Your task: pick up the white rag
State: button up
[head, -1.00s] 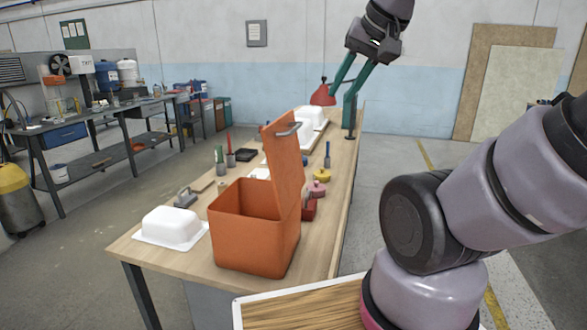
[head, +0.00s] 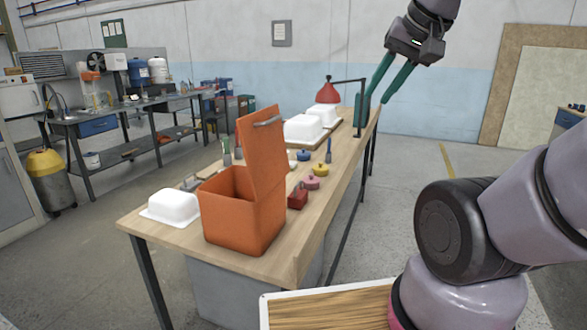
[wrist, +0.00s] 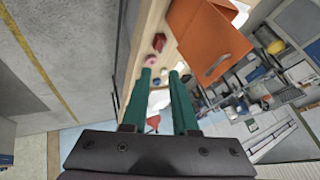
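I cannot make out the white rag for certain in either current view; the orange box (head: 241,219) with its raised lid hides part of the bench top behind it. My gripper (head: 374,112) is high above the far right side of the bench, its two green fingers apart with nothing between them. In the wrist view the fingers (wrist: 163,74) also stand apart, pointing toward the bench with the orange box at upper right.
The wooden workbench (head: 150,229) carries a white tub shell (head: 172,206) at its near left and more white shells (head: 304,128) farther back. Pink (head: 311,183) and yellow (head: 320,169) items and a red block (head: 298,196) sit beside the box. A red lamp (head: 328,91) hangs over the far end.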

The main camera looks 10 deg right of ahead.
aim_at(294, 165)
jog(key=k, duration=1.05)
jog(key=l+u, duration=0.15)
jog(key=u, duration=1.1)
jog(key=i+l, duration=0.2)
jog(key=l, duration=0.4)
jog(key=i+l, duration=0.2)
jog(key=l, duration=0.4)
jog(key=i+l, duration=0.2)
jog(key=l, duration=0.4)
jog(key=i+l, duration=0.2)
jog(key=l, duration=0.4)
jog(key=i+l, duration=0.2)
jog(key=l, duration=0.4)
jog(key=i+l, duration=0.2)
jog(key=l, duration=0.4)
jog(key=i+l, duration=0.15)
jog(key=l, duration=0.45)
jog(key=i+l, duration=0.2)
jog(key=l, duration=0.4)
